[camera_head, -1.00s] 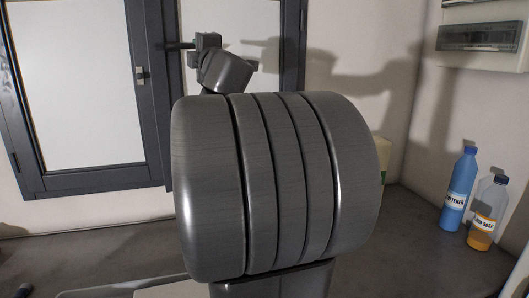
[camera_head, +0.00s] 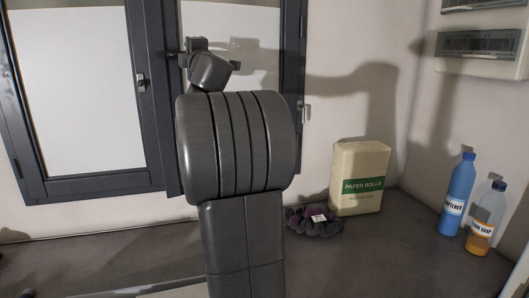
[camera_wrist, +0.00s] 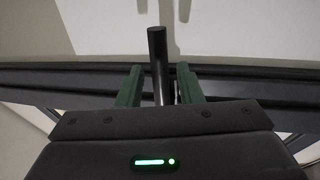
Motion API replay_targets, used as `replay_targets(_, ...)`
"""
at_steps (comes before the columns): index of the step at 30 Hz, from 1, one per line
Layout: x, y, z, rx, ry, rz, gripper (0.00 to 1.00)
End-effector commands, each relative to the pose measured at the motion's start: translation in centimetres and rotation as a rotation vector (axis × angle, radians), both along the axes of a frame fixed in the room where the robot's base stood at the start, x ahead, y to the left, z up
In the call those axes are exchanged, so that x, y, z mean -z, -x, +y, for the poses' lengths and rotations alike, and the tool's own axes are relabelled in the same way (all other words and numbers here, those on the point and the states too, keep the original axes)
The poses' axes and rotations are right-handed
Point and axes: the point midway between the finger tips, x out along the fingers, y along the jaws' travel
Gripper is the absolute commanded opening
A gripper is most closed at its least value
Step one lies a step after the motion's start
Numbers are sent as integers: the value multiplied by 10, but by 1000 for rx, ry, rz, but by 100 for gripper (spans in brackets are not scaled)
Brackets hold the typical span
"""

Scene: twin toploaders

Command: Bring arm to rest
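My gripper (camera_wrist: 160,72) shows in the wrist view with its two green fingers spread apart. A dark round rod (camera_wrist: 157,45) stands upright between them, with a narrow gap on each side; I cannot tell what it belongs to. In the head view my arm is raised in the middle of the picture, its large ribbed joint in front. My gripper (camera_head: 196,45) is small beyond it, near the dark window frame (camera_head: 150,70). Its fingertips cannot be made out there.
A blue softener bottle (camera_head: 458,195) and a hand soap bottle (camera_head: 486,222) stand by the right wall. The counter's left is mostly clear.

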Motion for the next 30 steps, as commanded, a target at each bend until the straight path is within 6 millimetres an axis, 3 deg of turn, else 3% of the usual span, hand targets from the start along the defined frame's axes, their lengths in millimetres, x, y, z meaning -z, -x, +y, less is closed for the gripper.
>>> replay_targets(9, 8, -2, 2, 0, -124, 66, 33)
replay_targets(21, 7, -2, 1, 2, -133, 71, 33)
replay_targets(30, 0, 5, -22, 47, -172, 85, 33)
